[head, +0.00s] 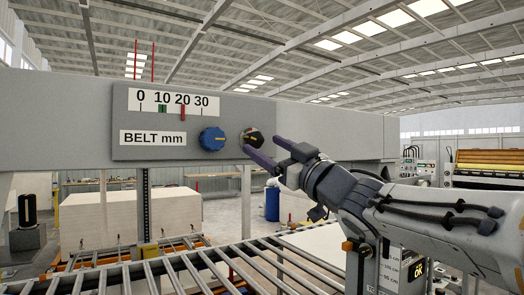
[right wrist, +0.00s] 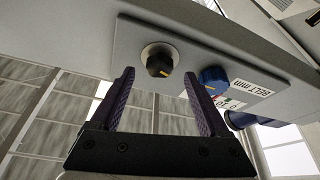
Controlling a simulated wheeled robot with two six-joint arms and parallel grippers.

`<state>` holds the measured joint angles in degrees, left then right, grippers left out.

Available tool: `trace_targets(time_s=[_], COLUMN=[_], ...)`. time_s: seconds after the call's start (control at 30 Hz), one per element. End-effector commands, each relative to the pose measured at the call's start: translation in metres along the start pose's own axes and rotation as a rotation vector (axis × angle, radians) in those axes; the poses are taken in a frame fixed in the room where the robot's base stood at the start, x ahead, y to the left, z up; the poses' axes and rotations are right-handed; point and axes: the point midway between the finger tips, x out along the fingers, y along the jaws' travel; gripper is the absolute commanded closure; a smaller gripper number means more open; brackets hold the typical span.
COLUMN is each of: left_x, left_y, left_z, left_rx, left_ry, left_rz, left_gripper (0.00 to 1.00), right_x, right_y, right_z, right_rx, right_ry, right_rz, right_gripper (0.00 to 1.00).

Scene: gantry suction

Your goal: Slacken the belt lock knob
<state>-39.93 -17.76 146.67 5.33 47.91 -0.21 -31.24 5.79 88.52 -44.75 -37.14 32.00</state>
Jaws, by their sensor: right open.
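The black knob (head: 253,134), which seems to be the belt lock knob, sits on the grey panel right of a blue knob (head: 211,139). The fingers partly cover it in the head view. In the right wrist view the black knob (right wrist: 159,61) shows a yellow mark and a pale round base. My right gripper (head: 261,147) is open and empty in front of the panel. In the right wrist view its purple fingers (right wrist: 158,80) stand to either side of the black knob's line, with the knob beyond the tips and a visible gap. My left gripper is not in view.
The panel (head: 122,112) carries a BELT mm scale (head: 173,103) with a green mark near 10 and a red pointer near 20. It is fixed to a wide grey beam (head: 60,120). A roller conveyor (head: 150,275) runs below. The blue knob (right wrist: 213,77) is close beside my finger.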

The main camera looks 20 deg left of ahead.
Motion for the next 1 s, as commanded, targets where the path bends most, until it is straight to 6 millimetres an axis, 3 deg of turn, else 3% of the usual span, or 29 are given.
trace_targets(time_s=[0.1,0.33,0.5,0.83,0.93,1.0], left_x=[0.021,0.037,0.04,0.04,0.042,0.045], left_y=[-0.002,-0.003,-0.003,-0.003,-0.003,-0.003], left_z=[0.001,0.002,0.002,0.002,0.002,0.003], left_rx=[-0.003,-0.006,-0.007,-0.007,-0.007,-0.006], left_ry=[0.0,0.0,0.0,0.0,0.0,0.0], left_rz=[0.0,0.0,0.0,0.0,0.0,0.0], left_gripper=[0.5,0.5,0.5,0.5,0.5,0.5], right_x=[-0.029,-0.067,-0.078,-0.078,-0.082,-0.091], right_y=[-0.001,-0.001,-0.001,-0.001,0.002,0.005], right_z=[0.004,0.002,0.001,0.002,0.019,0.048], right_rx=[-0.003,-0.002,-0.001,0.001,0.02,0.047], right_ry=[0.002,0.002,0.001,-0.003,-0.049,-0.129], right_rz=[0.002,0.002,-0.001,0.002,0.042,0.103], right_gripper=[0.21,0.21,0.21,0.21,0.21,0.21])
